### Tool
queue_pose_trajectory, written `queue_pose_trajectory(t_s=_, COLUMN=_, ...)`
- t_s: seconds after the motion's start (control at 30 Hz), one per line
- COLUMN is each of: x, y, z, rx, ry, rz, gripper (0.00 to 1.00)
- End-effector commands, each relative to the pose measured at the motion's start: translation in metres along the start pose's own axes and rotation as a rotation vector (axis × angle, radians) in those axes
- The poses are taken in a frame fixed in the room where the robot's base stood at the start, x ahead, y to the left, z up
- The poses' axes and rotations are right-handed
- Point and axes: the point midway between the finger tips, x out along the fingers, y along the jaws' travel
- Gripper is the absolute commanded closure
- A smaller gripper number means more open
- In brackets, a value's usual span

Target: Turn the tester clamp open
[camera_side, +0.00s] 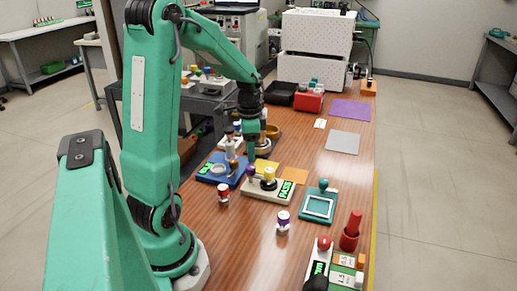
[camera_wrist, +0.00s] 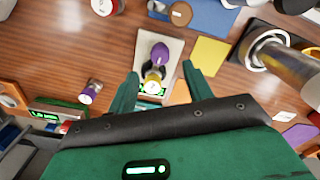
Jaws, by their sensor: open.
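The tester appears to be the beige unit (camera_side: 268,192) with a green display; it also shows in the wrist view (camera_wrist: 172,47). My gripper (camera_side: 250,158) is above the back of the tester in the side view. In the wrist view its open fingers (camera_wrist: 160,70) flank the tester, with nothing visibly held between them.
A blue unit (camera_side: 207,181) stands left of the tester. A red-capped vial (camera_side: 223,193) and a purple-capped vial (camera_side: 283,221) stand in front. Flat yellow (camera_wrist: 209,56) and orange (camera_side: 294,176) squares lie behind.

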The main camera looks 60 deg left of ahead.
Motion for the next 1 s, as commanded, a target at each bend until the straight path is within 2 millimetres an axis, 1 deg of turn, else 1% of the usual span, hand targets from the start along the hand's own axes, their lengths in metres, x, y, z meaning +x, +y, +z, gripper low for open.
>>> queue_pose_trajectory(t_s=0.3, x=0.038, y=0.001, z=0.000, rx=0.000, ry=-0.002, rz=0.002, gripper=0.49)
queue_pose_trajectory(t_s=0.5, x=0.058, y=0.001, z=0.000, rx=0.000, ry=-0.001, rz=0.001, gripper=0.49)
queue_pose_trajectory(t_s=0.7, x=0.066, y=0.000, z=0.000, rx=0.000, ry=0.000, rz=-0.001, gripper=0.49)
queue_pose_trajectory(t_s=0.97, x=0.066, y=0.000, z=0.000, rx=0.000, ry=0.001, rz=-0.001, gripper=0.49)
queue_pose_trajectory(t_s=1.0, x=0.066, y=0.000, z=0.000, rx=0.000, ry=0.001, rz=-0.001, gripper=0.57)
